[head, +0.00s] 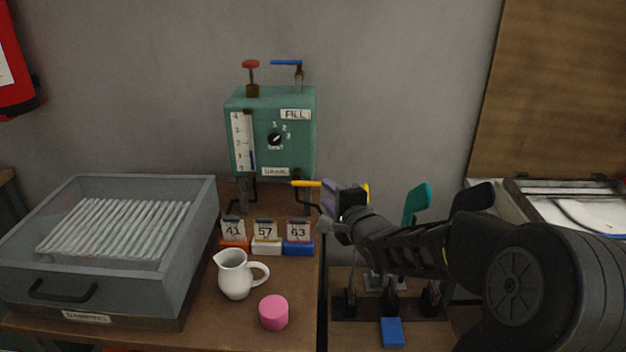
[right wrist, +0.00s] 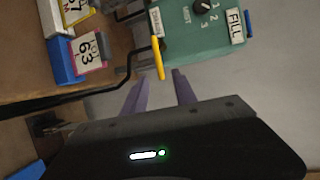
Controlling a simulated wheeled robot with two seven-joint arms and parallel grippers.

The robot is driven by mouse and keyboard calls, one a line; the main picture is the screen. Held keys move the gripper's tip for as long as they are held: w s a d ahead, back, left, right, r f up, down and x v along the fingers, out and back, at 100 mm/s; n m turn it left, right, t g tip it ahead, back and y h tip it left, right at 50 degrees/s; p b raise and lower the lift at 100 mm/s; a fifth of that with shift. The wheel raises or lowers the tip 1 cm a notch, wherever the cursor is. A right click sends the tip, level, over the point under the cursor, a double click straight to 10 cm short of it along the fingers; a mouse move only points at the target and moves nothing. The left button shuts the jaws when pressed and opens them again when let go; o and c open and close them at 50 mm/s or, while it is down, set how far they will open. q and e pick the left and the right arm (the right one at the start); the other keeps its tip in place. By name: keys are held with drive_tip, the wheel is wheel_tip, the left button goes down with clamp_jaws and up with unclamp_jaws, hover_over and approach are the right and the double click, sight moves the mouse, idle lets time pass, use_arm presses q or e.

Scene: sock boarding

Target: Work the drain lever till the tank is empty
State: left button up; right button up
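The teal tank (head: 258,105) stands at the back of the table against the wall. Its white gauge strip shows a little blue low down, near the bottom marks. The yellow drain lever (head: 305,184) sticks out to the right under the DRAIN label; it also shows in the right wrist view (right wrist: 158,58). My right gripper (head: 325,195) is just right of the lever's tip. In the right wrist view its two purple fingers (right wrist: 155,88) are apart and empty, with the lever's end close to the gap between them. My left gripper is not in view.
A blue-handled valve (head: 287,62) and a red knob (head: 250,64) top the tank. In front stand numbered cards on coloured blocks (head: 298,247), a white jug (head: 234,275) and a pink cylinder (head: 273,312). A grey tray (head: 190,250) fills the left.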

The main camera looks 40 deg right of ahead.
sight(317, 185)
drive_tip(key=shift+x, duration=3.9)
drive_tip(key=shift+s, duration=0.1)
clamp_jaws()
drive_tip(key=shift+f, duration=0.1)
